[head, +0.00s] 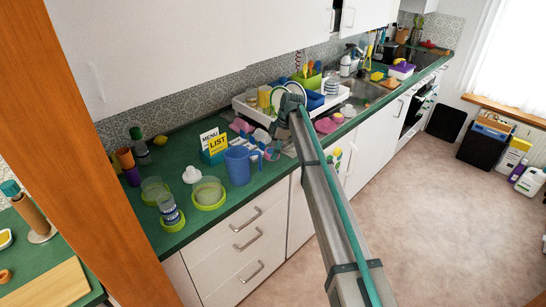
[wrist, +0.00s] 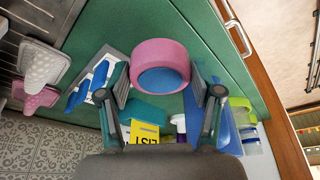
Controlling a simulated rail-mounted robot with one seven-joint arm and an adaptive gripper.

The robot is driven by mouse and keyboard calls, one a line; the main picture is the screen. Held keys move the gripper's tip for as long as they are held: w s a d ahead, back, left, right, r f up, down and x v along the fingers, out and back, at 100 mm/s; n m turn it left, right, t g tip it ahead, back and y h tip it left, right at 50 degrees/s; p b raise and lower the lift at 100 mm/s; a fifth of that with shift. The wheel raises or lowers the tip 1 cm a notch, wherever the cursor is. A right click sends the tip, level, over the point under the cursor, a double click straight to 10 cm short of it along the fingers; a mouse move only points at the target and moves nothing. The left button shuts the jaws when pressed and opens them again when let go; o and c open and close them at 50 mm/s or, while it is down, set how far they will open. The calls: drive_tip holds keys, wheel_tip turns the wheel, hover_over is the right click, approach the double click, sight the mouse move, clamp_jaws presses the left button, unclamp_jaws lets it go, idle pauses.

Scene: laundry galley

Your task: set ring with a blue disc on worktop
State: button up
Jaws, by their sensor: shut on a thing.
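The ring with a blue disc is a thick pink ring around a blue centre. In the wrist view the ring (wrist: 160,67) sits between the two fingers of my gripper (wrist: 161,93), which is shut on it. The green worktop (wrist: 118,50) lies below it. In the head view my gripper (head: 276,142) is over the worktop (head: 232,203), right of the blue jug, and the ring shows small and partly hidden at the fingers. I cannot tell whether the ring touches the worktop.
A blue jug (head: 238,168) and a yellow LIST sign (head: 217,145) stand close to the left. Green-based bowls (head: 208,193) and a white piece (head: 191,175) are further left. A white dish rack (head: 325,104) stands behind. The front worktop strip is clear.

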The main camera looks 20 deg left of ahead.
sight(274, 164)
drive_tip(key=shift+f+p, duration=0.65)
drive_tip(key=shift+f, duration=1.35)
drive_tip(key=shift+f, duration=0.2)
drive_tip(key=o, duration=1.3)
drive_tip(key=shift+r, duration=0.1)
drive_tip(key=b+v, duration=0.3)
drive_tip(key=v, duration=0.9)
drive_tip(key=shift+r+b, duration=0.1)
drive_tip(key=shift+b, duration=0.2)
